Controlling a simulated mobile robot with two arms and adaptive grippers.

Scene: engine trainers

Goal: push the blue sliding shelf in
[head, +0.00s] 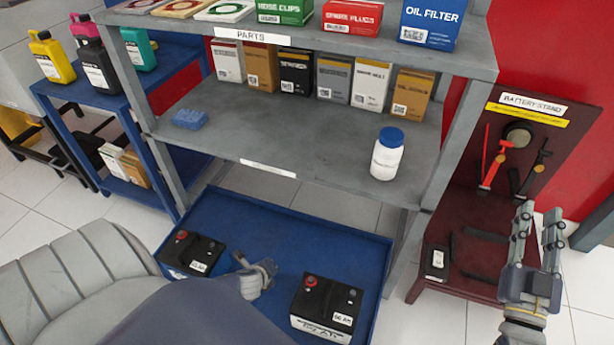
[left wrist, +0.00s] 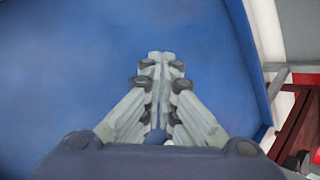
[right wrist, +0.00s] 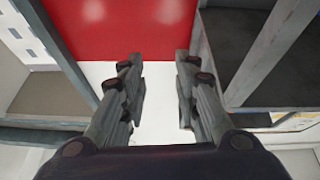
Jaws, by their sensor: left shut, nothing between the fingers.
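The blue sliding shelf (head: 218,206) is a shallow blue tray low under the grey rack, and it sticks out toward me. Two black batteries stand on it, one at the left (head: 192,254) and one at the right front (head: 326,307). My left gripper (head: 242,260) is shut and empty, over the tray between the batteries. In the left wrist view the shut fingers (left wrist: 161,58) are seen against the blue tray floor; I cannot tell whether they touch it. My arm hides part of the tray's front. My right gripper (head: 538,212) is open and empty, beside the dark red stand.
The grey rack (head: 270,130) holds boxes, a blue sponge (head: 190,119) and a white bottle (head: 387,154) with a blue cap. A blue cart (head: 65,95) with bottles is at the left. The dark red battery stand (head: 470,225) is at the right. White floor shows between them.

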